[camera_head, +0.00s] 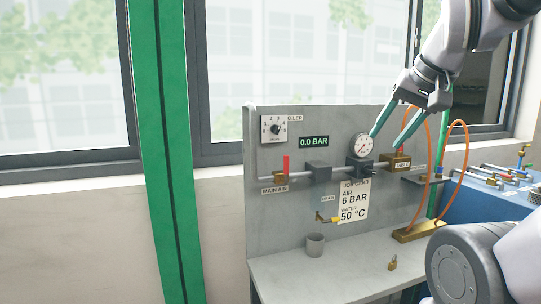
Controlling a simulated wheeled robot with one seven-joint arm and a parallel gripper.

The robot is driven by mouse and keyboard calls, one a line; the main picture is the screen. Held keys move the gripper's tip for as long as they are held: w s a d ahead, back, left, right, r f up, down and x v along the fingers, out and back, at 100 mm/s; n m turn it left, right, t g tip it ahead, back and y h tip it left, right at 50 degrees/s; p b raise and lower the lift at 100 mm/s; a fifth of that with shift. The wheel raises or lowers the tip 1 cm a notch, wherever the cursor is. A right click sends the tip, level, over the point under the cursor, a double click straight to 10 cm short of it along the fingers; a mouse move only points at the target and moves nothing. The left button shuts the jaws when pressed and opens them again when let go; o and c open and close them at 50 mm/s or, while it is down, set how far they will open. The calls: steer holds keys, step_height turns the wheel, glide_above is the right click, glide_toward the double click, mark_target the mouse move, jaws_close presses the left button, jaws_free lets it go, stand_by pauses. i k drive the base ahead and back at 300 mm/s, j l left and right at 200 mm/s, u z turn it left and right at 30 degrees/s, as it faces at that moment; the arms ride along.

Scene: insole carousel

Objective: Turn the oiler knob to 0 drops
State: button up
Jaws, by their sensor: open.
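The oiler knob (276,129) is a small black dial on a white plate (265,136) with numbers, at the upper left of the grey panel. The plate beside it reads as OILER, partly legible. The knob's exact setting is too small to tell. My gripper (389,140) is open and empty, with two teal fingers pointing down and left. It is well to the right of the knob, in front of or near the round white gauge (359,146) and the brass block. Nothing hides the knob.
A green display (314,142) reads 0.0 BAR. A red-handled valve (286,165), a pipe and a job card (354,202) are below. A grey cup (315,244) and a brass padlock (392,263) stand on the shelf. Orange hose (460,155) loops at right.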

mark_target(275, 130)
steer(key=k+j, duration=0.75)
steer(key=k, duration=0.05)
